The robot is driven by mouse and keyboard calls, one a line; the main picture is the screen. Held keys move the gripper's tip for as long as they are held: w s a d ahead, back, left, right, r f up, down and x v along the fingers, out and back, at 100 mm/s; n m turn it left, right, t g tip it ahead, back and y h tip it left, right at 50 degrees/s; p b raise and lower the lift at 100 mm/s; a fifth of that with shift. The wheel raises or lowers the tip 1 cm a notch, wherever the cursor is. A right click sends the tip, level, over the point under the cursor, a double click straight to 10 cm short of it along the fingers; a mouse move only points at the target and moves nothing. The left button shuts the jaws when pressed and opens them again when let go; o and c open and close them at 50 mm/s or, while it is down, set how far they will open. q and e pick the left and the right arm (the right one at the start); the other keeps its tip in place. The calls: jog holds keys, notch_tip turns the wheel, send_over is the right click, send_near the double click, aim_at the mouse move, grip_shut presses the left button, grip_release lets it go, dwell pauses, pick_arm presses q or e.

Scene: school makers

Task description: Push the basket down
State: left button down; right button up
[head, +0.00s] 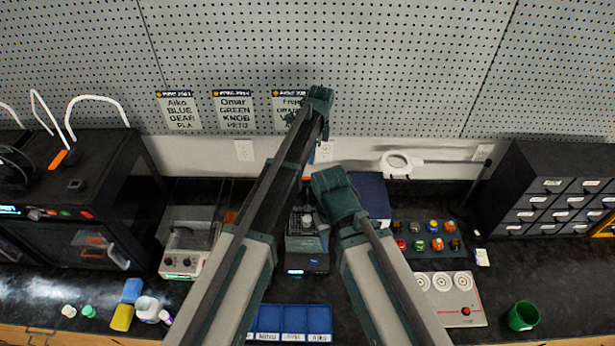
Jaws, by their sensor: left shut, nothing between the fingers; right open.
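A dark mesh basket (301,221) shows at the top of a small black machine (307,262) with a lit blue display, at the middle of the bench. My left gripper (319,102) is shut and empty, high in front of the pegboard, beyond the basket in the picture. My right gripper (335,190) is open, just up and right of the basket in the picture. Its fingertips are hard to make out, and I cannot tell whether it touches anything.
A grey machine (187,244) stands left of the basket, with a black 3D printer (80,215) farther left. Coloured knobs (430,240), a panel with a red button (448,300) and a green cup (522,316) are right. A blue tray (290,322) lies in front. Order cards hang behind.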

pick_arm(q)
jog(key=shift+f, duration=0.1)
jog(key=b, duration=0.7)
send_over(311, 184)
jog(key=f, duration=0.7)
jog(key=shift+a, duration=0.25)
jog(key=shift+r, duration=0.1)
notch_tip(311, 184, down, 8)
jog(key=b, duration=0.7)
jog(key=shift+r+b, duration=0.1)
jog(key=shift+b, duration=0.3)
jog(key=shift+r, duration=0.2)
jog(key=shift+d+r+p, duration=0.2)
jog(key=shift+d+p, duration=0.1)
jog(key=shift+p, duration=0.1)
jog(key=shift+s+d+r+p, duration=0.1)
jog(key=shift+d+r+p, duration=0.1)
jog(key=shift+d, duration=0.4)
jog(key=shift+s+d+r+p, duration=0.1)
jog(key=shift+d+p, duration=0.05)
jog(key=shift+d, duration=0.4)
jog(key=shift+w, duration=0.1)
